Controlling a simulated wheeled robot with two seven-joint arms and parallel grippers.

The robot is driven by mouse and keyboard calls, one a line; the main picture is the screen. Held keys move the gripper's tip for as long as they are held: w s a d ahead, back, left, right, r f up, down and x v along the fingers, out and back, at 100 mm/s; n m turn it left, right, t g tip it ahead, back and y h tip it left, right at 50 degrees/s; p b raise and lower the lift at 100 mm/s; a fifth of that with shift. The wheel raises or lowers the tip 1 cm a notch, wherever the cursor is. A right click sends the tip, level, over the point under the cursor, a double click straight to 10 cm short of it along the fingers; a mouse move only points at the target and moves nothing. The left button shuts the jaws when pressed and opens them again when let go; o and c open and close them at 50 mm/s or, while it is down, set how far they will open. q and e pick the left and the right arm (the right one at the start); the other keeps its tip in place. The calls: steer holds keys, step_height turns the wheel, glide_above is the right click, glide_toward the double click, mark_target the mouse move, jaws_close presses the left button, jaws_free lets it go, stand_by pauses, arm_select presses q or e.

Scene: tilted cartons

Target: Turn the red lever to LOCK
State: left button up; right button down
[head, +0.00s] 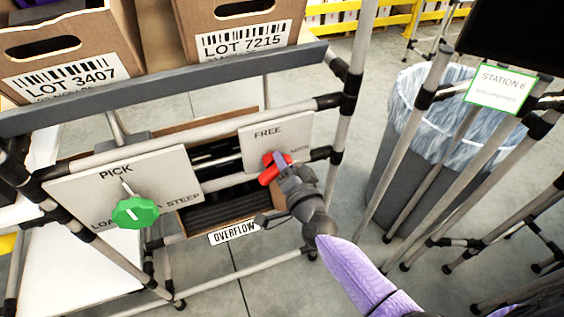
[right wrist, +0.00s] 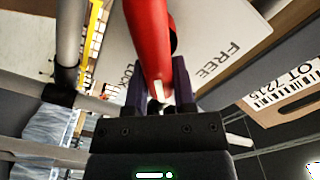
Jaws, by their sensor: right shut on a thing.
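The red lever (head: 268,176) sits on a pale panel (head: 252,133) with FREE at its top and a partly hidden word, seemingly LOCK, at its right. My right gripper (head: 281,160) is shut on the lever. In the right wrist view, the lever (right wrist: 150,40) runs down between the fingers of my right gripper (right wrist: 159,88). Its white-marked end appears to lie between the two words, but the exact angle is hard to tell. The fingers hide part of the panel. My left gripper is not in view.
A green knob (head: 135,212) sits on the PICK panel (head: 75,190) at left. Cartons (head: 70,50) rest on the tilted rack above. An OVERFLOW box (head: 195,217) is below the lever. A lined bin (head: 400,165) and grey posts stand at right.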

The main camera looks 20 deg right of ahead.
steer(key=m, duration=0.1)
steer(key=f+m+b, duration=0.1)
steer(key=m, duration=0.3)
steer(key=shift+d+f+b, duration=0.2)
steer(key=shift+d+b, duration=0.05)
steer(key=shift+b, duration=0.1)
steer(key=shift+f+m+b, duration=0.2)
steer(key=shift+m+b, duration=0.15)
steer(key=shift+m, duration=0.85)
steer(key=shift+c, duration=2.2)
jaws_free()
steer(key=shift+s, duration=0.1)
